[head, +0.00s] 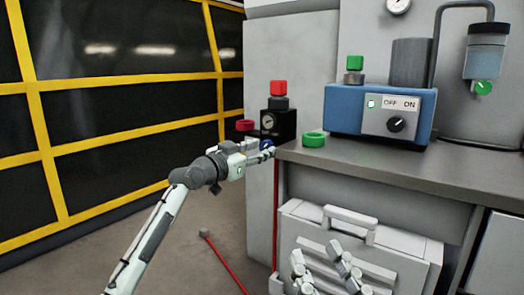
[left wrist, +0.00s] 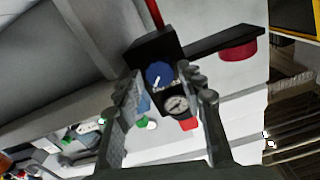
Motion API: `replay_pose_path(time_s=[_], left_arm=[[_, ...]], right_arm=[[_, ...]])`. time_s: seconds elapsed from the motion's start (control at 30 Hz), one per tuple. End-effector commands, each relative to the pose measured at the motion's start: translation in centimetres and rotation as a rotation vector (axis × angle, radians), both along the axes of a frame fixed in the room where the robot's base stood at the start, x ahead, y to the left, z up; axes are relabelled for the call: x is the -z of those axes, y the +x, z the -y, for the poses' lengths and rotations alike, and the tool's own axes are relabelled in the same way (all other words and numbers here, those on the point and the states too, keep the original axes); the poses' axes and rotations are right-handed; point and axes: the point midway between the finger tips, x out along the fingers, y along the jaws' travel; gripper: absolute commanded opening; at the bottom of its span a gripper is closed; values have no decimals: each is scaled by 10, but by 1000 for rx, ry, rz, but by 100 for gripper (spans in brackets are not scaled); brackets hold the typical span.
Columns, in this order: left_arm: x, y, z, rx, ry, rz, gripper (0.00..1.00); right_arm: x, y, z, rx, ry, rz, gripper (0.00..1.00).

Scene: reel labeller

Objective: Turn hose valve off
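A black valve block (head: 284,124) with a round gauge stands at the counter's left end. A blue knob (head: 267,145) is low on it, and a red hose (head: 276,215) hangs below. In the left wrist view the blue knob (left wrist: 159,74) has a white pointer line and small lettering I cannot read. My left gripper (head: 266,154) is at the blue knob. Its fingers are apart, one on each side of the knob in the left wrist view; contact cannot be told. My right gripper (head: 325,268) is open and empty in front of the grey case.
A red knob (head: 245,125) sticks out left of the block, and a red cap (head: 278,88) tops it. A green ring (head: 313,139) and a blue OFF/ON box (head: 345,108) sit on the counter (head: 400,165). A grey case (head: 395,250) is below.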

Motion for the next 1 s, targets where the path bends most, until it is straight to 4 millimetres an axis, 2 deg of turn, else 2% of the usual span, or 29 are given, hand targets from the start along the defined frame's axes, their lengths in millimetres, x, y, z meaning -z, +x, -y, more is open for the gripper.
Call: replay_pose_path(time_s=[0.13, 0.4, 0.7, 1.0], left_arm=[[0, 9, 7, 0, 0, 1, 39], [0, 10, 8, 0, 1, 1, 39], [0, 10, 8, 0, 1, 1, 3], [-1, 10, 8, 0, -25, -20, 1]], right_arm=[[-2, 0, 1, 2, 5, 14, 40], [-3, -1, 1, 2, 7, 19, 40], [-3, -1, 1, 2, 6, 18, 40], [1, 2, -1, 0, -7, -21, 40]])
